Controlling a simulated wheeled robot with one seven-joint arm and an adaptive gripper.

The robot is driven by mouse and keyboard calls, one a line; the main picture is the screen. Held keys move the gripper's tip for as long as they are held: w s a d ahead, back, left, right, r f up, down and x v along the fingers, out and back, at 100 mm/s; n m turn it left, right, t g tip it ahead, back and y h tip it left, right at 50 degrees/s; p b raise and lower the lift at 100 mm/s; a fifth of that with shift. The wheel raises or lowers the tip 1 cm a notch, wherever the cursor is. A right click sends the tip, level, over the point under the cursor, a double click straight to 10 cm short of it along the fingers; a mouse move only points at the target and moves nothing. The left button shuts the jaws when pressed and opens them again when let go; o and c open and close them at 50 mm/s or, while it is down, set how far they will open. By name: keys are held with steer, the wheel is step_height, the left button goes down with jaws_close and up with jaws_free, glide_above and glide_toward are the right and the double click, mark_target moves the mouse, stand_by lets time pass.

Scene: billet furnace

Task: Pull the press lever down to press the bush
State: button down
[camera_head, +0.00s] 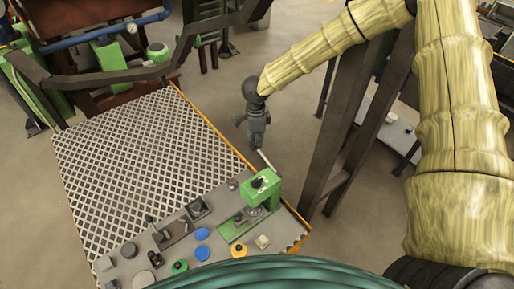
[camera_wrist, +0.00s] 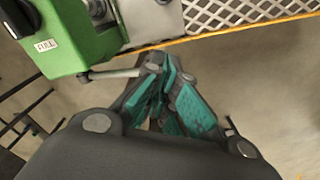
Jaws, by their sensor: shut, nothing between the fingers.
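The green press (camera_head: 262,190) stands at the right edge of the work table in the head view. Its green head (camera_wrist: 85,40) fills the upper left of the wrist view. The press lever (camera_wrist: 112,74), a thin grey rod, sticks out from the head roughly level in the wrist view. My gripper (camera_head: 258,143) is above the lever's outer end in the head view. In the wrist view my gripper (camera_wrist: 158,68) is shut and empty, its fingertips right by the lever's end; I cannot tell whether they touch. I cannot make out the bush for sure.
The table has a metal grating (camera_head: 140,165) and an orange edge. A dark steel post (camera_head: 345,120) stands right of the press. Bare floor lies between.

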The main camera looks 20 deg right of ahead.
steer(key=r, duration=0.2)
steer(key=w+r, duration=0.1)
steer(key=r, duration=0.1)
steer(key=shift+w+d+r+p, duration=0.15)
steer(key=shift+r+p, duration=0.05)
steer(key=shift+p, duration=0.15)
steer(key=shift+d+f, duration=0.1)
steer(key=shift+d+r, duration=0.1)
steer(key=shift+r, duration=2.4)
steer(key=shift+r, duration=0.1)
steer(key=shift+s, duration=0.2)
